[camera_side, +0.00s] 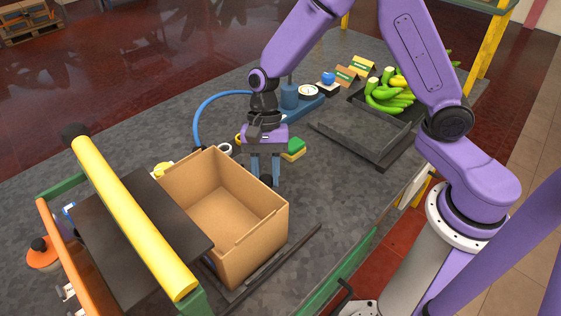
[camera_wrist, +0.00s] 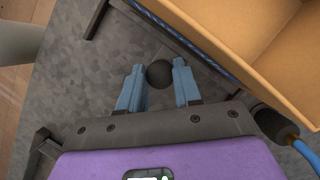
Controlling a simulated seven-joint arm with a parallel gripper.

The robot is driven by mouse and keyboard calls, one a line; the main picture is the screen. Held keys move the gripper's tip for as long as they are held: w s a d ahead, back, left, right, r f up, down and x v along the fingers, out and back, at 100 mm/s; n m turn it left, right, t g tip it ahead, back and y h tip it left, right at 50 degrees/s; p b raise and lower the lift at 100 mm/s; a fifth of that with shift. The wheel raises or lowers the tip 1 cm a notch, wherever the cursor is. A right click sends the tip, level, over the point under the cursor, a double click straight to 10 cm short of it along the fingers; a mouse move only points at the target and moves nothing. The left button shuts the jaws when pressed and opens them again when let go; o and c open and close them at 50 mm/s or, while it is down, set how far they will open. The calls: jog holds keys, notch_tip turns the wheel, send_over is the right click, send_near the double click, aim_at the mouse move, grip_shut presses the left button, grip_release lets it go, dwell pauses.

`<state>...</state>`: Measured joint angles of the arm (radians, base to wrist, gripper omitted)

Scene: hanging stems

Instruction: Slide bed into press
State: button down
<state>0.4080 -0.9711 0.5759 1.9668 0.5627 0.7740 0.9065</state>
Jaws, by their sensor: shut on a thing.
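An open cardboard box (camera_side: 225,212) sits on the bed, which is mostly hidden beneath it. A dark, blue-edged strip of the bed (camera_wrist: 192,52) shows along the box's lower edge in the wrist view. My gripper (camera_side: 265,176) points down beside the box's far right side. Its blue fingers are shut on a round black knob (camera_wrist: 159,74), which shows between the fingertips in the wrist view. The press (camera_side: 140,235) stands left of the box, with a dark plate, a thick yellow bar (camera_side: 130,215) and an orange-and-green frame. The box's left side is close to the plate's edge.
Dark rails (camera_side: 275,262) run along the table at the box's near right. A blue hose (camera_side: 205,103) curves behind the box. A green-and-yellow sponge (camera_side: 294,149) lies right of my gripper. A dark tray (camera_side: 360,135) and bananas (camera_side: 388,93) are further back right.

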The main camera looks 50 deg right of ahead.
jog(key=a, duration=1.5)
jog(key=shift+a, duration=0.25)
jog(key=shift+a+r, duration=0.1)
jog(key=c, duration=0.8)
grip_release()
jog(key=v, duration=1.7)
jog(key=shift+r, duration=0.15)
jog(key=s+d+f+n+t+h, duration=0.1)
jog(key=s+d+f+n, duration=0.1)
jog(key=s+d+n, duration=0.8)
jog(key=s+d+f+n+t+h, duration=0.1)
jog(key=s+d+f+n+t, duration=0.1)
jog(key=s+d+n, duration=0.9)
jog(key=s+d+f, duration=0.1)
jog(key=s+d, duration=0.2)
jog(key=s, duration=0.1)
jog(key=shift+d+n+h, duration=0.3)
jog(key=shift+d+h, duration=0.05)
jog(key=shift+h, duration=0.05)
